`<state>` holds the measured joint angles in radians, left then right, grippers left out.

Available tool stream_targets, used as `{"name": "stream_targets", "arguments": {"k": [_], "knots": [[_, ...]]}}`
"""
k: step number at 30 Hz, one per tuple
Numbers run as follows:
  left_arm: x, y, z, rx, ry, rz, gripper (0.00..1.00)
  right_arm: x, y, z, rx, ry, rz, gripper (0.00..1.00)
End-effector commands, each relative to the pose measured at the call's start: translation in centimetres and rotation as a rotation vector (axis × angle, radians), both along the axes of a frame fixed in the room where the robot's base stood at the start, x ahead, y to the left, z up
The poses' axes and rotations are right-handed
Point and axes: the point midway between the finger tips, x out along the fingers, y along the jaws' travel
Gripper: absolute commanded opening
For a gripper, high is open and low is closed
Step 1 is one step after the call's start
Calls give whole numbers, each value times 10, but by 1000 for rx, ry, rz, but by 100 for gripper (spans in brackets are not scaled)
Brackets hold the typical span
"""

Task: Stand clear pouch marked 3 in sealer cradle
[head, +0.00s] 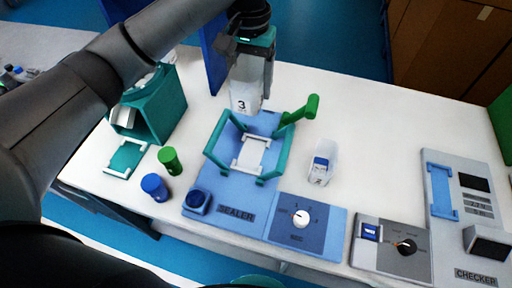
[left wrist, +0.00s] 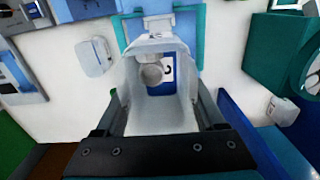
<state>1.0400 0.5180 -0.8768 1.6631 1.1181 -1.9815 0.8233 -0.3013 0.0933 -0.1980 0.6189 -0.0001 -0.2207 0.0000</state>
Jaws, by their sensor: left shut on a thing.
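The clear pouch marked 3 (head: 243,97) hangs upright from my left gripper (head: 254,62), at the far end of the blue sealer (head: 232,190). The left wrist view shows the pouch (left wrist: 160,118) between the two fingers (left wrist: 160,115), its mouth open toward the camera, with a grey round piece and a blue-and-white piece visible inside or through it. The sealer cradle (head: 251,153), a pale plate inside a teal frame, is nearer the head camera than the pouch and looks empty. The pouch's lower edge appears above or behind the frame; its exact height I cannot tell. My right gripper is not in view.
A green lever (head: 300,112) rises at the cradle's right. Another clear pouch (head: 320,163) stands right of it. A teal box (head: 157,108), a green cylinder (head: 170,160) and a blue cylinder (head: 155,187) are left. The checker (head: 455,215) is far right. White table is free behind the lever.

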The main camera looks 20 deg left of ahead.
Motion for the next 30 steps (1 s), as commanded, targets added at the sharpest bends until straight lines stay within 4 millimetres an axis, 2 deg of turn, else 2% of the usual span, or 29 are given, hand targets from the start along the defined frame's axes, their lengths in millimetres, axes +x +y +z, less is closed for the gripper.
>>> {"name": "stream_targets", "arguments": {"k": [1, 6, 11, 13, 24, 30], "knots": [[0, -2, -2, -4, 8, 4, 10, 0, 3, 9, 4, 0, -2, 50], [3, -1, -17, -2, 3, 21, 10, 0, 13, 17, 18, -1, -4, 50], [2, 0, -26, 0, 0, 29, 10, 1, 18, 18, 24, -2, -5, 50], [2, 0, -35, 1, 0, 31, 10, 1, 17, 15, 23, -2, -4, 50], [1, 1, -132, 3, 2, 32, 10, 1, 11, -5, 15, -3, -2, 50], [2, 1, -171, 3, -1, 30, 10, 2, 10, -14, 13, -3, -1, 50]]}}
